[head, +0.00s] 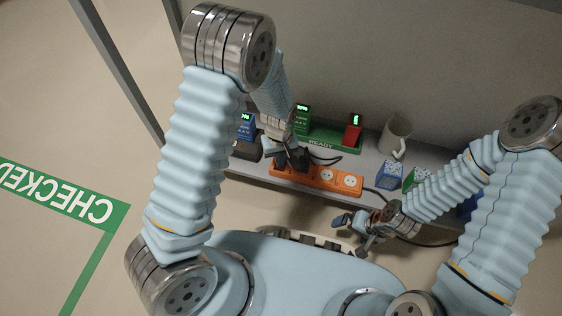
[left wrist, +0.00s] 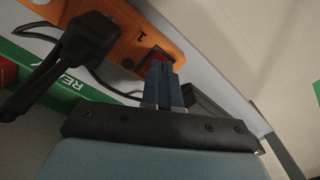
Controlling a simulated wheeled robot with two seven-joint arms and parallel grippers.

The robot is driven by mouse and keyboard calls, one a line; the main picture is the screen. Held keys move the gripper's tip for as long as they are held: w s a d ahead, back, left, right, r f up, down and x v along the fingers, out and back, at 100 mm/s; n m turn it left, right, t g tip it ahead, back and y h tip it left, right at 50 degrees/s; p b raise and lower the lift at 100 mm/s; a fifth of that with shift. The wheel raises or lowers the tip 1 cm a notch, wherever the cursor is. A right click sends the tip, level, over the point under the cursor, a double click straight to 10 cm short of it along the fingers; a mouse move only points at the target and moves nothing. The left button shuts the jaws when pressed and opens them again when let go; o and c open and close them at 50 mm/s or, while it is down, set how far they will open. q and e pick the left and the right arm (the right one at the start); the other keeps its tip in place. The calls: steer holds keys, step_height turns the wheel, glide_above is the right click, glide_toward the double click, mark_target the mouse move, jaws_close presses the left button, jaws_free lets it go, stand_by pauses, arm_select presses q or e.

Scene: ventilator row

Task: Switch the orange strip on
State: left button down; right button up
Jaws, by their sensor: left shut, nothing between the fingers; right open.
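The orange strip (head: 322,178) lies along the front edge of the shelf, with sockets in a row and a black plug (head: 293,157) in it. My left gripper (head: 273,154) is shut and empty. The switch's position is unclear. My right gripper (head: 352,231) is open and empty, in front of the shelf.
A green READY mat (head: 318,139) holds a green device (head: 303,117) and a red device (head: 353,130). A blue device (head: 246,127) stands left. Black cables run around the strip.

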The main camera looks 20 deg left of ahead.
arm_select(q)
steer(key=shift+f+b, duration=0.55)
steer(key=shift+f, duration=0.25)
steer(key=shift+r, duration=0.2)
step_height(320, 180, up, 7)
steer(key=p, duration=0.6)
steer(key=shift+f, duration=0.1)
stand_by(0.5)
steer(key=s+d+r+m+h+p, duration=0.1)
steer(key=s+m+h+p, duration=0.2)
steer(key=s+p, duration=0.7)
steer(key=s+h, duration=0.1)
steer(key=s, duration=0.3)
steer(key=shift+s+d+r+m+t, duration=0.25)
steer(key=shift+r+m+t, duration=0.05)
steer(key=shift+m, duration=0.1)
